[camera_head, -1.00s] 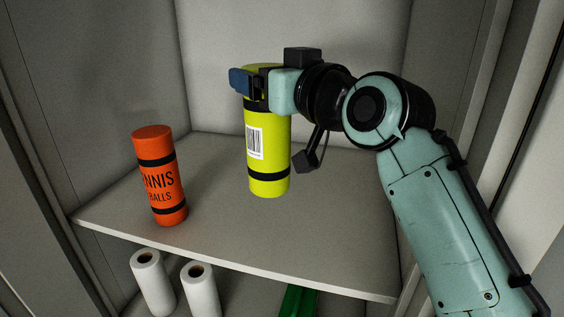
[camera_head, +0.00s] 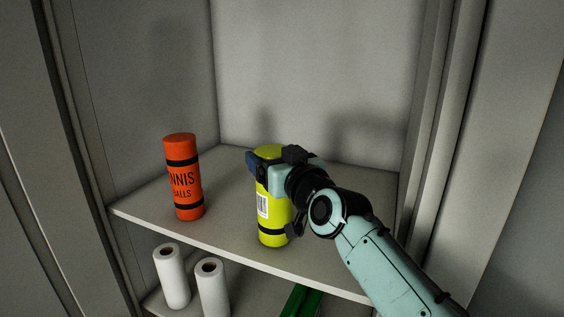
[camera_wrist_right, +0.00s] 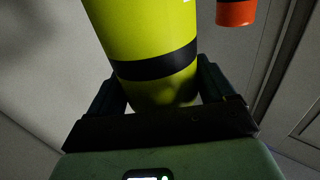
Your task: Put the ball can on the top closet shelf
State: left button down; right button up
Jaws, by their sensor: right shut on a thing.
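A yellow-green ball can (camera_head: 272,227) with black bands and a barcode label is upright at the top closet shelf (camera_head: 330,268), near its front edge. Its base looks at or very close to the shelf surface; I cannot tell if it touches. My right gripper (camera_head: 262,170) is shut around the upper part of the can. In the right wrist view the can (camera_wrist_right: 145,35) stands between the two fingers (camera_wrist_right: 165,92). My left gripper is not in view.
An orange tennis ball can (camera_head: 184,180) stands on the same shelf to the left. It also shows in the wrist view (camera_wrist_right: 236,12). White rolls (camera_head: 171,277) and a green object (camera_head: 300,301) are on the shelf below. Closet walls flank both sides. The shelf behind the cans is clear.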

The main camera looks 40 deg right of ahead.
jog(key=shift+w+a+f, duration=0.1)
jog(key=shift+w+f, duration=0.2)
jog(key=shift+w, duration=0.1)
jog(key=o, duration=1.2)
jog(key=shift+s, duration=0.15)
jog(key=shift+o, duration=1)
jog(key=shift+s, duration=0.3)
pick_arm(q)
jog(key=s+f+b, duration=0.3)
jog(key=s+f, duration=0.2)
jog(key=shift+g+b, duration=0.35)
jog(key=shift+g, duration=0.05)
pick_arm(e)
jog(key=v, duration=1.1)
jog(key=shift+s+r, duration=0.2)
jog(key=shift+s, duration=0.2)
